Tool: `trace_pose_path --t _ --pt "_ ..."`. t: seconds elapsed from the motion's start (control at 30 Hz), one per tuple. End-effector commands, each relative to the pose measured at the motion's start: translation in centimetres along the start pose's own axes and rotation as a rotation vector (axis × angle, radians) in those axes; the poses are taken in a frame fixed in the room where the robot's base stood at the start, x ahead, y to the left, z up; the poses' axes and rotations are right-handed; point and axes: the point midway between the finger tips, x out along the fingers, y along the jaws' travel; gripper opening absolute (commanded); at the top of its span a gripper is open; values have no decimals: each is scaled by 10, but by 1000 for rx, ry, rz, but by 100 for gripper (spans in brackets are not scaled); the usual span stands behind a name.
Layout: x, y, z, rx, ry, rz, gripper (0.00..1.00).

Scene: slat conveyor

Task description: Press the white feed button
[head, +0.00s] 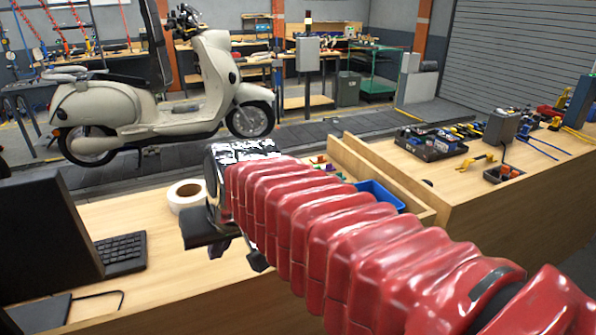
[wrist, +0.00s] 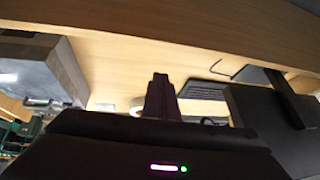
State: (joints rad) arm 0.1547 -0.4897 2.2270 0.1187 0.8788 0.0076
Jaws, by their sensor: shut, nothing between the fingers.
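I cannot make out a white feed button in either view. A grey box on a post (head: 307,54) stands behind the conveyor, but no button can be told on it. My gripper shows in the wrist view (wrist: 160,82) with its dark fingers together and nothing between them. In the head view my red-sleeved arm reaches forward over the wooden bench (head: 155,285) and hides most of the gripper. Only dark parts show beside the tape roll. The slat conveyor (head: 318,132) runs behind the bench and carries a cream scooter (head: 125,105).
A white tape roll (head: 187,196), black keyboard (head: 122,252) and dark monitor (head: 45,235) are on the bench left of my arm. A blue bin (head: 381,194) is right of it. A tool tray (head: 430,143) and grey box (head: 501,127) sit on the right bench.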

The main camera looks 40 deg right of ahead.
Motion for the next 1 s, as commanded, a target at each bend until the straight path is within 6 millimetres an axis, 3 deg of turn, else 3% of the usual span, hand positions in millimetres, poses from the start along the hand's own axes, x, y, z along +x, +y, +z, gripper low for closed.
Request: trace_pose_path --t 0.1,0.47,0.77,1.0 --pt "4 15 -40 72 16 0 0" --pt "23 78 -149 275 82 -10 0" --pt "46 159 -225 440 150 -13 0" --pt "66 240 -271 569 214 -14 0"
